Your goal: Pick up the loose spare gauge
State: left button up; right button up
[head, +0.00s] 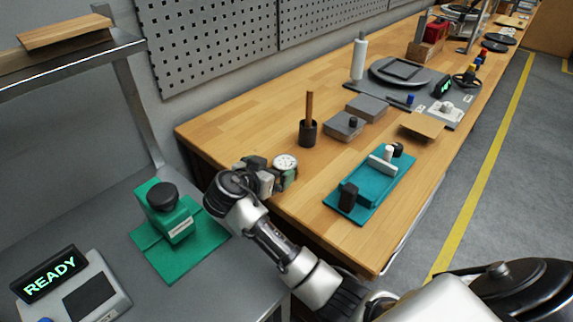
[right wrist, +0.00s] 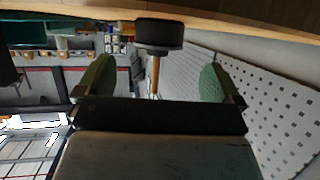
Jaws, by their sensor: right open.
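The loose gauge (head: 285,160), with a round white dial face, shows in the head view at the near left end of the wooden bench. My right gripper (head: 272,177) is right beside it in the picture and partly covers it. I cannot tell whether they touch. In the right wrist view my right gripper (right wrist: 154,82) is open, with its two green-padded fingers wide apart. I make out no gauge between them in that view. My left gripper is not in view.
A black cup with a wooden handle (head: 308,131) stands just behind the gauge, and shows in the wrist view (right wrist: 158,36). A teal fixture (head: 376,190) lies to the right. Grey blocks (head: 344,125) sit behind. A green valve block (head: 171,222) stands on the grey table.

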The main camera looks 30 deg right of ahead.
aim_at(285, 163)
jog(key=shift+x, duration=0.85)
jog(key=p+x, duration=0.1)
jog(key=x, duration=0.3)
jog(key=shift+d, duration=0.2)
jog(key=shift+w+d+f, duration=0.2)
jog(key=shift+d+f, duration=0.1)
jog(key=shift+d, duration=0.05)
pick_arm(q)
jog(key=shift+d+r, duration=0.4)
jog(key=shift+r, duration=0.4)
pick_arm(e)
jog(key=c, duration=1.1)
pick_arm(q)
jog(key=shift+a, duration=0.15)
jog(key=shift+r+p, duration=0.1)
jog(key=shift+p, duration=0.2)
pick_arm(e)
jog(key=shift+r, duration=0.15)
